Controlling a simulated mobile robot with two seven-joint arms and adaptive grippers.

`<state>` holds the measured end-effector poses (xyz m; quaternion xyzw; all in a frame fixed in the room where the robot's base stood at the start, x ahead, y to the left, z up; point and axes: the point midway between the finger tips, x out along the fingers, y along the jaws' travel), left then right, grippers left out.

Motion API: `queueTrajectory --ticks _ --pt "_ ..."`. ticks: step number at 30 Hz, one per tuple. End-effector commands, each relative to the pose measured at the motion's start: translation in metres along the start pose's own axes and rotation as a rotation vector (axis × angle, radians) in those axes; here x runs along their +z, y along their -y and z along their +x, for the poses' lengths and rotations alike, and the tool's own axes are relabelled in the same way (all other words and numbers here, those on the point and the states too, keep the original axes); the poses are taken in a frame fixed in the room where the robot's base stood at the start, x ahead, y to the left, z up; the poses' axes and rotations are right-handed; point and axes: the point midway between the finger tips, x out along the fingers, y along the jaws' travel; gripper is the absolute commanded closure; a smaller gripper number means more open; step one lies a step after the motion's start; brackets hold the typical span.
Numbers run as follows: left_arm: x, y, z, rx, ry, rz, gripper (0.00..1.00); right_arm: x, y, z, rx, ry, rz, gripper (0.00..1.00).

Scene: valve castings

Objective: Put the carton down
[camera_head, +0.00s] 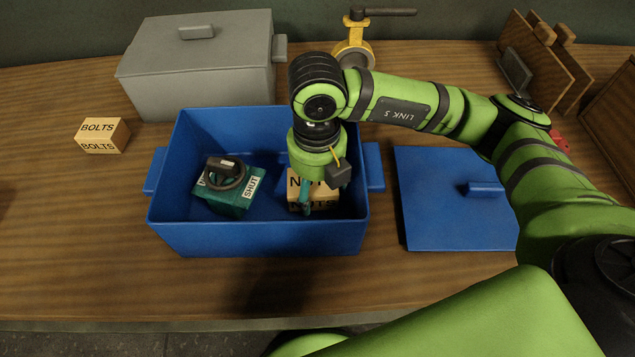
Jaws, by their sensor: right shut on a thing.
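A small tan carton (325,194) marked NUTS is inside the blue crate (262,240), in its right half. My right gripper (307,200) reaches down into the crate from above and is shut on this carton. The gripper and wrist cover part of the carton, and I cannot tell whether its underside touches the crate floor. Another tan carton (101,136), marked BOLTS, stands on the table left of the crate. My left gripper is not in view.
A blue lid (452,220) lies right of the crate. A grey lidded box (200,75) and a yellow valve (353,50) stand behind. Table left of the crate is mostly clear.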

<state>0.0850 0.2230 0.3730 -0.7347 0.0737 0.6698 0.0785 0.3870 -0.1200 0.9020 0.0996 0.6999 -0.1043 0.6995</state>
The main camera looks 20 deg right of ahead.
Motion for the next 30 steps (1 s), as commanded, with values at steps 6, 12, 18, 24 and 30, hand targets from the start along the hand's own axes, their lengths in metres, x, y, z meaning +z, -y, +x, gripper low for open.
queueTrajectory --ticks 6,12,18,24,30 --pt "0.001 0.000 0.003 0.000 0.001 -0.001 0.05 0.000 0.000 0.002 0.001 0.001 0.000 0.80" --pt "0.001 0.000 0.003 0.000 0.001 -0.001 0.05 0.000 0.000 0.002 0.001 0.001 0.000 0.04" --pt "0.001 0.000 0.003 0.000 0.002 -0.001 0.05 0.000 0.000 0.002 -0.001 0.000 0.000 0.04" --pt "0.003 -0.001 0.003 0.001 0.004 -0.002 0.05 0.000 0.001 -0.001 -0.003 0.001 0.001 0.04" --pt "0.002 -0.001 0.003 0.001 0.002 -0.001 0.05 0.001 0.000 -0.033 0.000 0.004 0.000 0.04"
